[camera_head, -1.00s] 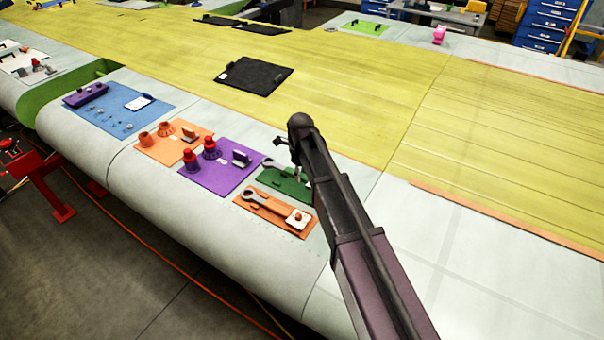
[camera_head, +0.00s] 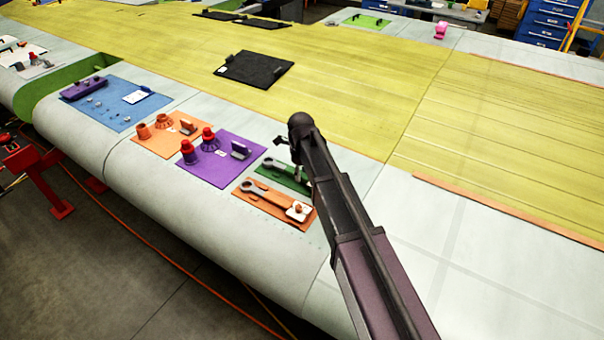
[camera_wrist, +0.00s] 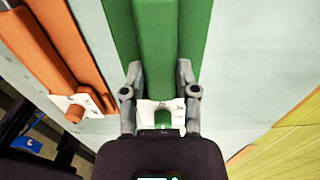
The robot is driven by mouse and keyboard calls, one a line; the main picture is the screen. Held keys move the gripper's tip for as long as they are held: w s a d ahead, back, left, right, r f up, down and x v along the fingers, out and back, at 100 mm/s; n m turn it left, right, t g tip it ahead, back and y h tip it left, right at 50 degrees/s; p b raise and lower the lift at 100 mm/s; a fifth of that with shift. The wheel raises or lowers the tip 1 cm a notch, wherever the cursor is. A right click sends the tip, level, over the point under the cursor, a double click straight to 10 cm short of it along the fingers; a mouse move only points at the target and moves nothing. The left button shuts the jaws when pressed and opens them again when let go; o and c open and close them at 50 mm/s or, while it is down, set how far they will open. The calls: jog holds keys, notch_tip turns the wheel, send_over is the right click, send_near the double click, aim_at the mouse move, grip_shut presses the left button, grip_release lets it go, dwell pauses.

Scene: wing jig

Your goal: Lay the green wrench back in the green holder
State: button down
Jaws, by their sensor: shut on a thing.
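The green holder (camera_head: 297,187) lies on the wing surface, partly hidden behind my arm in the head view. In the wrist view the holder (camera_wrist: 196,35) runs up the middle, on both sides of the green wrench. The green wrench (camera_wrist: 155,45) has a green handle and lies lengthwise over the holder; its grey end (camera_head: 268,163) shows in the head view. My gripper (camera_wrist: 159,78) is shut on the handle, one finger on each side. It also shows in the head view (camera_head: 297,178). I cannot tell whether the wrench touches the holder.
An orange holder (camera_head: 243,201) with a similar wrench (camera_head: 272,199) lies just in front of the green one. A purple mat (camera_head: 220,175) with red-topped parts stands to the left. Bare wing surface (camera_head: 420,235) is free to the right.

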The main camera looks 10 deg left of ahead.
jog(key=shift+f, duration=0.3)
dwell(0.4)
jog(key=shift+f+b, duration=0.3)
jog(key=shift+b, duration=0.3)
jog(key=shift+c, duration=1.4)
grip_release()
jog(key=shift+d, duration=0.1)
